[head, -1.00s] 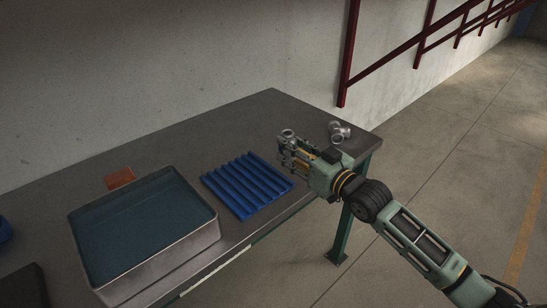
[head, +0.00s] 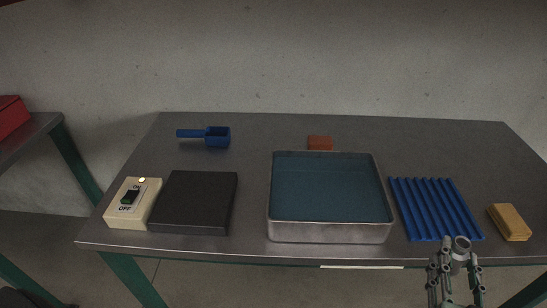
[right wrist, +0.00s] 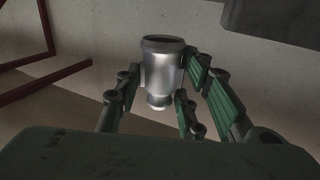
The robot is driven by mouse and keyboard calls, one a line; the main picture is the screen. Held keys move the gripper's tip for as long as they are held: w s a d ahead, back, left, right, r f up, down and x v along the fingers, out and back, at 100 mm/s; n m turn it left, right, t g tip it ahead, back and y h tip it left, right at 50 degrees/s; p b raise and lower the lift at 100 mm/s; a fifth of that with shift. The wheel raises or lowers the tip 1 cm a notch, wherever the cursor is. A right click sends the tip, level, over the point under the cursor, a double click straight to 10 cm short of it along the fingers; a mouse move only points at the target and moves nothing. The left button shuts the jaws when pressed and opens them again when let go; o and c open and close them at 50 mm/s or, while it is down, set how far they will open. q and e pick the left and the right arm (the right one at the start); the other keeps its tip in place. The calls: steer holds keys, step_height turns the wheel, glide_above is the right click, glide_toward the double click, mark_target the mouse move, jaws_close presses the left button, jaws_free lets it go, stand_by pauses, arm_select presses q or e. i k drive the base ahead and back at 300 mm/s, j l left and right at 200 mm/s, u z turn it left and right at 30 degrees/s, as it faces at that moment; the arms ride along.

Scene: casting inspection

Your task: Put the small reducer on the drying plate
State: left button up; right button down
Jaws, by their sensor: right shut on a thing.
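The small reducer (head: 460,252) is a grey metal fitting with a wide open mouth and a narrower lower end. My right gripper (head: 456,266) is shut on it, at the table's front edge below the blue ribbed rack in the head view. In the right wrist view the reducer (right wrist: 162,70) is between the green-padded fingers (right wrist: 160,92), mouth up. The flat black plate (head: 195,202), which looks like the drying plate, lies bare at the left of the table, far from this gripper. My left gripper is out of view.
A cream ON/OFF switch box (head: 131,203) adjoins the black plate. A metal tank of blue-green liquid (head: 330,232) and the blue ribbed rack (head: 436,208) lie between plate and gripper. A yellow block (head: 510,222), blue handled cup (head: 216,137) and orange block (head: 320,143) lie around.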

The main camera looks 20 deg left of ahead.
mark_target(181, 203)
steer(key=k+j, duration=0.15)
steer(key=j, duration=0.2)
steer(key=k+j+u, duration=0.1)
steer(key=j, duration=0.25)
steer(key=k+j+u, duration=0.1)
steer(key=j, duration=0.25)
steer(key=k+j, duration=0.25)
steer(key=k+j+u, duration=0.1)
steer(key=j, duration=0.35)
steer(key=k+j, duration=0.1)
steer(key=j, duration=0.25)
steer(key=i+j+u, duration=0.1)
steer(key=j, duration=0.35)
steer(key=i+j+u, duration=0.1)
steer(key=j, duration=0.35)
